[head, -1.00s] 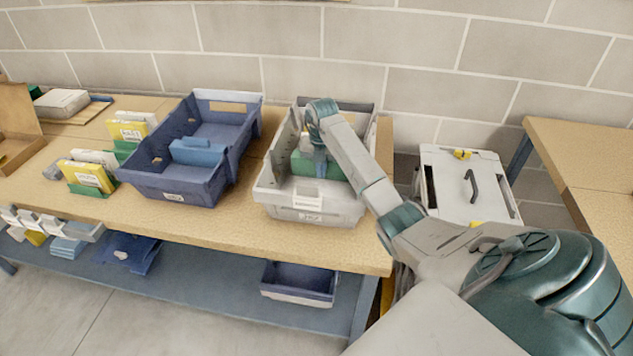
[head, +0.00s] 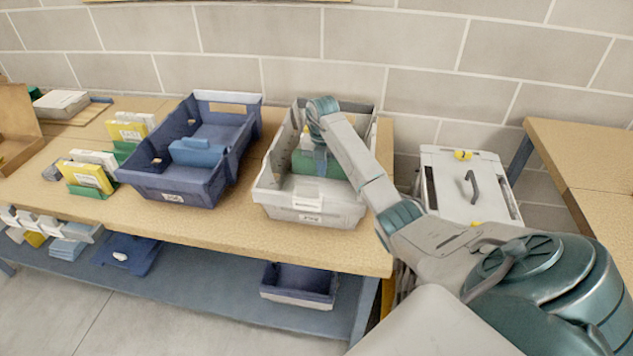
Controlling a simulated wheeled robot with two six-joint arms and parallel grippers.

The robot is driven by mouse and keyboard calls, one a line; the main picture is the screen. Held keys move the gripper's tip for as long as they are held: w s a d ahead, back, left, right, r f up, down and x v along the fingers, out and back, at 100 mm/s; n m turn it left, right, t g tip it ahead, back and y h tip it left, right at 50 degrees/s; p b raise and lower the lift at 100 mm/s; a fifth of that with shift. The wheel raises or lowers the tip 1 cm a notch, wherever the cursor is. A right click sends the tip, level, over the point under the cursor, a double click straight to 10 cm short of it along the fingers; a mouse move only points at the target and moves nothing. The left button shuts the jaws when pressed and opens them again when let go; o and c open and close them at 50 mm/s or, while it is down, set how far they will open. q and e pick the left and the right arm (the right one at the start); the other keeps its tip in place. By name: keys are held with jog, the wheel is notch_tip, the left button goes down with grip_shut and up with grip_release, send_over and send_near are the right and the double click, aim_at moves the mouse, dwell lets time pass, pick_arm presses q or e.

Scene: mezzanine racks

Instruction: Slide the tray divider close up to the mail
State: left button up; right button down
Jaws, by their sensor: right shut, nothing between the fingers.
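The grey tray (head: 308,204) stands on the wooden bench. Its green divider (head: 304,163) stands across the inside, with bare tray floor in front of it. Some white and yellow mail (head: 306,140) shows behind the divider, mostly hidden by my right arm; I cannot tell how wide the gap between them is. My right gripper (head: 320,166) is shut and empty, pointing down into the tray at the front face of the divider. It seems to touch the divider. My left gripper is not in view.
A blue tray (head: 165,190) with a blue divider (head: 197,152) stands to the left. Yellow and white mail in green holders (head: 88,177) is farther left. A white case (head: 462,185) is right of the bench. A wall closes off the back.

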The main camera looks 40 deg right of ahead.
jog(key=shift+w+d+b, duration=0.3)
jog(key=shift+w+d, duration=0.05)
jog(key=shift+d, duration=0.05)
dwell(0.9)
jog(key=shift+s+a+r+p, duration=0.1)
jog(key=shift+s+a+p, duration=0.3)
jog(key=shift+p, duration=0.2)
jog(key=shift+s+a, duration=0.1)
jog(key=shift+a, duration=0.1)
notch_tip(320, 180, up, 13)
jog(key=p, duration=0.9)
jog(key=shift+p, duration=0.35)
